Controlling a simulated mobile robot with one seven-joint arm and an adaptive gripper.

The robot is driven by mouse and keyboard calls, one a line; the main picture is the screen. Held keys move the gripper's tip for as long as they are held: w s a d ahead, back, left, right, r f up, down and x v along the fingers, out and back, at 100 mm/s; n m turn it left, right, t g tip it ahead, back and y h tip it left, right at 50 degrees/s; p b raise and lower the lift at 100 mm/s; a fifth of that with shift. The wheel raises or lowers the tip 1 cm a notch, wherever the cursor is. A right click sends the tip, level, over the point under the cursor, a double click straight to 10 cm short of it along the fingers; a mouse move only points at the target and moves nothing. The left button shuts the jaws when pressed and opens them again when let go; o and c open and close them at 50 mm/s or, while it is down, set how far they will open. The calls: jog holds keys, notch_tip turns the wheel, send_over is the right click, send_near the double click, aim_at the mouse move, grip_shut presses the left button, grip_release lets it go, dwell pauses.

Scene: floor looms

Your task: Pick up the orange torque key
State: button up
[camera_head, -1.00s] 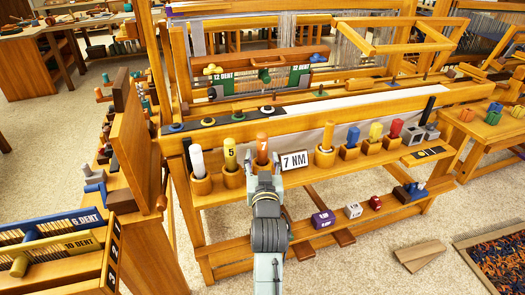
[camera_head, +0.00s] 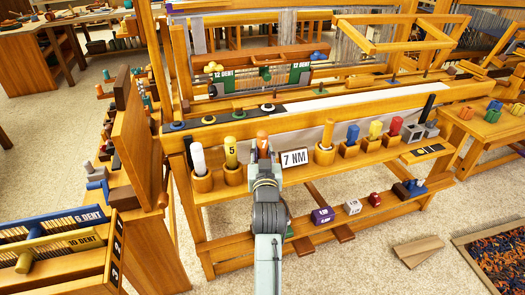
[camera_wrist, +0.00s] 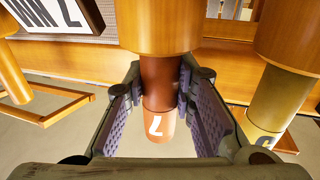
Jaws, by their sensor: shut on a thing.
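A yellow key (camera_head: 230,150) marked 5 and a white key (camera_head: 198,158) stand in cups close on the left. A brown peg (camera_head: 327,134) and several coloured pegs stand to the right. A loom beam (camera_head: 330,112) runs behind. The air above the keys looks clear.

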grip_shut()
